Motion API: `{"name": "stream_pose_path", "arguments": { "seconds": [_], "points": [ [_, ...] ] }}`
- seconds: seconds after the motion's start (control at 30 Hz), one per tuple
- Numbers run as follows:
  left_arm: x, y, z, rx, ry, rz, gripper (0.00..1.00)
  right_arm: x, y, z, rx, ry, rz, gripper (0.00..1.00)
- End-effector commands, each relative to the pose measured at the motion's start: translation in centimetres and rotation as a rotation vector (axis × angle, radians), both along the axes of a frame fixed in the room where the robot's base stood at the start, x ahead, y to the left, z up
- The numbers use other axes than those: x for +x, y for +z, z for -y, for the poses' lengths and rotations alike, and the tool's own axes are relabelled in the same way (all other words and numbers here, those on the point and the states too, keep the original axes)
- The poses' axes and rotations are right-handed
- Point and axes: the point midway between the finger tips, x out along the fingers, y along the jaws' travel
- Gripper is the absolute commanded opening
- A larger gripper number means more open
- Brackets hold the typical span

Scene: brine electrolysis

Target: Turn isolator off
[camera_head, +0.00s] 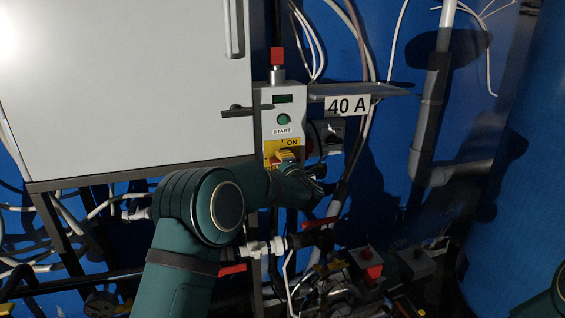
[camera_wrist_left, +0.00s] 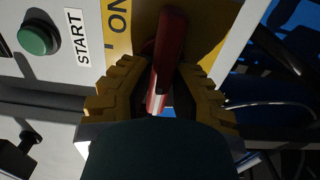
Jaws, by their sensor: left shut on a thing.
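The isolator has a yellow plate (camera_head: 269,148) marked ON, low on the grey control box. In the left wrist view its red handle (camera_wrist_left: 168,55) stands out from the yellow plate (camera_wrist_left: 120,28), with the ON mark to its left. My left gripper (camera_head: 288,157) is at the isolator and covers most of the handle in the head view. In the left wrist view the ridged yellow fingers of my left gripper (camera_wrist_left: 160,90) are shut on the red handle, one on each side. My right gripper is not in view.
A green START button (camera_head: 284,119) and a red-topped knob (camera_head: 277,57) are above the isolator. A 40 A label (camera_head: 348,105) hangs on a shelf to the right. A white cabinet (camera_head: 125,85) stands left. Pipes, cables and red-handled valves (camera_head: 320,222) crowd below.

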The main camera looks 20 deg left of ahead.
Motion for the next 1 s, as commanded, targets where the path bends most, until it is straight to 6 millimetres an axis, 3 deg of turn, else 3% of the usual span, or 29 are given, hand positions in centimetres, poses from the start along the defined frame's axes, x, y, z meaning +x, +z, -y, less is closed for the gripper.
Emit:
{"name": "stream_pose_path", "arguments": {
  "seconds": [0.03, 0.07, 0.13, 0.57, 1.0],
  "points": [
    [0.0, 0.2, -0.1, 0.001, 0.002, 0.004, 0.00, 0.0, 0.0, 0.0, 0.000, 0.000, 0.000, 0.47],
    [0.0, 0.2, -0.1, 0.001, 0.002, 0.005, 0.23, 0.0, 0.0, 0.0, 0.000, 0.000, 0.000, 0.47],
    [0.0, 0.2, -0.1, 0.001, 0.002, 0.004, 0.47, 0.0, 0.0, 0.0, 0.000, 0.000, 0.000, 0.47],
    [-0.5, 0.1, 0.4, 0.001, 0.000, 0.001, 0.48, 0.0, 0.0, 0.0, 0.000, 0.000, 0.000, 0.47],
    [-7.2, 0.1, 4.8, 0.001, -0.001, 0.002, 0.48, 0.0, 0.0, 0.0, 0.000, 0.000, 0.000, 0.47]
  ]
}}
